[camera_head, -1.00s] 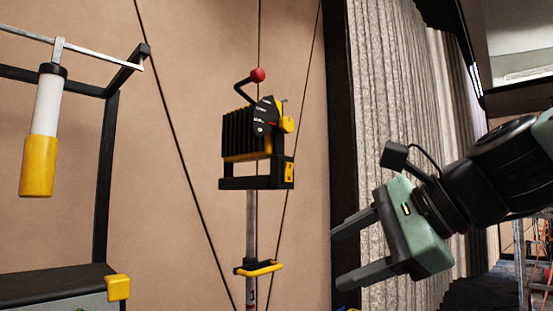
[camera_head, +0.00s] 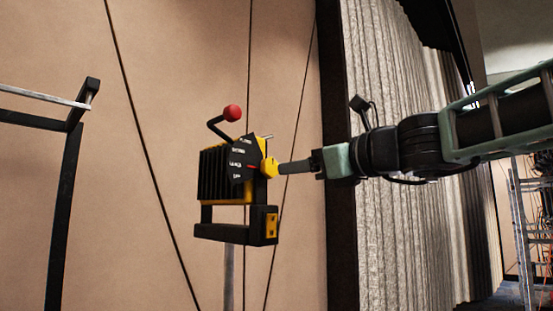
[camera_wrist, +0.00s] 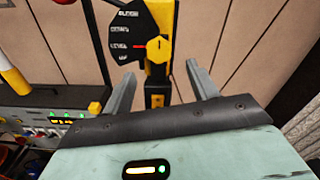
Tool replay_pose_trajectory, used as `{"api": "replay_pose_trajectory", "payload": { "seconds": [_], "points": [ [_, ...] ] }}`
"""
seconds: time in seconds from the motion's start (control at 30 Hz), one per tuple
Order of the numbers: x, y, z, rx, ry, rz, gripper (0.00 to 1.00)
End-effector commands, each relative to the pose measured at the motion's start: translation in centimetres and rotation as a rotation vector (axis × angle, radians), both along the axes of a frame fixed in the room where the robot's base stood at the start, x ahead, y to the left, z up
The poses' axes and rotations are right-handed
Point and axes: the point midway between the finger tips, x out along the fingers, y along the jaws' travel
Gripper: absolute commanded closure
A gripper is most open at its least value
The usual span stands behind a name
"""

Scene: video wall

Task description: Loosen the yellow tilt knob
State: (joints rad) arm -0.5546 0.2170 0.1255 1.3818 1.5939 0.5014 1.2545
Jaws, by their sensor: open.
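The yellow tilt knob (camera_head: 269,167) is on the right side of a black and yellow device with a dark labelled dial (camera_head: 243,160). It also shows in the wrist view (camera_wrist: 158,49), facing me beside the dial. My gripper (camera_head: 283,167) reaches in from the right, its fingers edge-on and their tips close to the knob. In the wrist view, my gripper (camera_wrist: 160,72) is open, with one finger to each side and the knob roughly centred ahead of the gap. Nothing is held. I cannot tell whether a finger touches the knob.
A bent lever with a red ball (camera_head: 232,113) rises above the device. A black frame (camera_head: 62,220) stands left. In the wrist view, a grey box with green lights (camera_wrist: 70,117) sits left. A grey curtain (camera_head: 400,230) hangs right.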

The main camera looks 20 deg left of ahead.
Motion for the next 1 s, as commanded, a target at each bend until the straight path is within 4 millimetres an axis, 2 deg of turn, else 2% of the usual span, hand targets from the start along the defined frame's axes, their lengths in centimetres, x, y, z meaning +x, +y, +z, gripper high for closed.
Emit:
{"api": "replay_pose_trajectory", "payload": {
  "seconds": [0.1, 0.33, 0.5, 0.8, 0.97, 1.0],
  "points": [
    [0.9, 2.4, 0.4, -0.002, 0.002, 0.002, 0.41],
    [2.3, 5.5, 0.3, -0.002, 0.000, 0.001, 0.41],
    [2.7, 6.5, 0.1, -0.001, -0.002, -0.001, 0.41],
    [2.7, 6.6, 0.0, -0.002, -0.001, 0.000, 0.41],
    [2.7, 6.6, 0.0, -0.002, -0.001, 0.000, 0.86],
    [2.7, 6.6, 0.0, -0.002, -0.001, 0.000, 0.86]
  ]
}}
